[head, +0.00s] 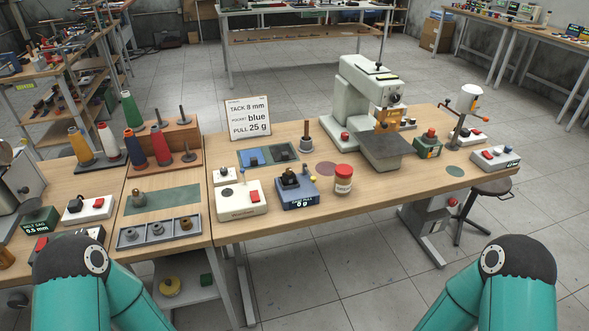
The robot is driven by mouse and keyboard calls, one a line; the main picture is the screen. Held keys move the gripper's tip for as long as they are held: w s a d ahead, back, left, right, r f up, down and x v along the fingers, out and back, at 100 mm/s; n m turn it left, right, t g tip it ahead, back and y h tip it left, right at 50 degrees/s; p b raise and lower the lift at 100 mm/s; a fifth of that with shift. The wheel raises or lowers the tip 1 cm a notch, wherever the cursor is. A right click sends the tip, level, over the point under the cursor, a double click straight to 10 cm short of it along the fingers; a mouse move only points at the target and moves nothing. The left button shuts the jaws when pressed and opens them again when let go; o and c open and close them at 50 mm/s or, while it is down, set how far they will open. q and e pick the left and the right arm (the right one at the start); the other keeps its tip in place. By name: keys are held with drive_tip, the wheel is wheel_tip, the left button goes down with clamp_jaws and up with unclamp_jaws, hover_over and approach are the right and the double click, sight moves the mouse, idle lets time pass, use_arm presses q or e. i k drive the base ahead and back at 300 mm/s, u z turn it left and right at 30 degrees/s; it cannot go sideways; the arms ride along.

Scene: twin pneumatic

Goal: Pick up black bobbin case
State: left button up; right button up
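I cannot single out a black bobbin case with certainty. A small dark object sits on the dark pad (284,153) of the two-part mat on the middle table, beside a blue pad (252,157). Another black piece (290,178) sits on top of the blue gauge box (298,199), whose display reads 0 g. A grey tray (128,243) with several round metal parts lies at the left front. Both my teal arms show only at the bottom corners of the head view, short of the table; neither gripper is in view.
A sign (249,117) reads TACK 8 mm, blue, PULL 25 g. A white tacking machine (371,90) stands at the back right. A red-capped jar (343,180), a white switch box (241,200) and thread cones (132,110) stand around. The front right tabletop is fairly clear.

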sight(286, 180)
drive_tip(key=z, duration=0.25)
drive_tip(key=i, duration=0.65)
drive_tip(key=u, duration=2.2)
drive_tip(key=k, duration=1.1)
drive_tip(key=z, duration=1.25)
drive_tip(key=i, duration=0.8)
drive_tip(key=u, duration=0.15)
